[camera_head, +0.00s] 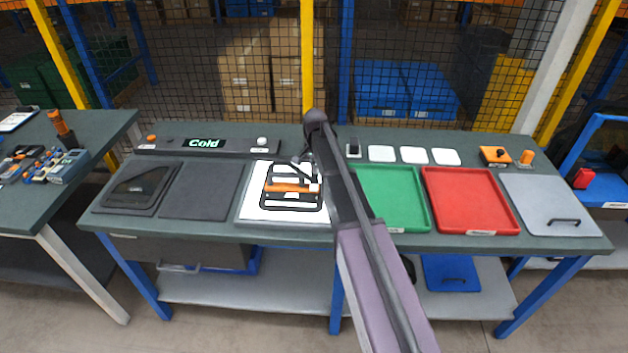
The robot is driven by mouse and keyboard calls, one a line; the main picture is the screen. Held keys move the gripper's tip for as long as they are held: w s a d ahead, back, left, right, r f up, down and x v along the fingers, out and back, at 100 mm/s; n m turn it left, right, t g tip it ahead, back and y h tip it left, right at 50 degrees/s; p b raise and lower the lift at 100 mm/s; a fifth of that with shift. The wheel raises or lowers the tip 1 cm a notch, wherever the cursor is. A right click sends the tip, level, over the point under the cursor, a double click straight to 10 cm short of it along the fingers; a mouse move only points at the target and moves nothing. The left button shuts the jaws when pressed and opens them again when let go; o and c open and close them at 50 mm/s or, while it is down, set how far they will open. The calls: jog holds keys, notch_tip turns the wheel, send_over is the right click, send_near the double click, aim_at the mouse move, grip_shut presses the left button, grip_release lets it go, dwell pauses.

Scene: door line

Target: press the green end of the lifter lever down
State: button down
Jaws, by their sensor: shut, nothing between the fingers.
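A dark frame with pale slots and an orange bar (290,187) across it lies on a white plate (252,207) at the middle of the bench. My gripper (313,184) is small and dark in this view, over the right side of that frame; it looks shut and empty. I cannot tell whether it touches the frame. I cannot make out a lifter lever or a green end; my arm covers the strip just right of the white plate.
Left of the plate are a dark pad (200,190) and a dark window-like panel (142,187). A green tray (392,212), a red tray (470,205) and a grey lid (552,210) lie to the right.

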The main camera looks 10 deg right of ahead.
jog(key=shift+f+b, duration=0.3)
jog(key=shift+f, duration=0.05)
dwell(0.4)
jog(key=shift+r+p, duration=3.55)
jog(key=s+n, duration=0.9)
jog(key=s, duration=2)
jog(key=shift+a+f, duration=0.2)
jog(key=shift+a, duration=0.2)
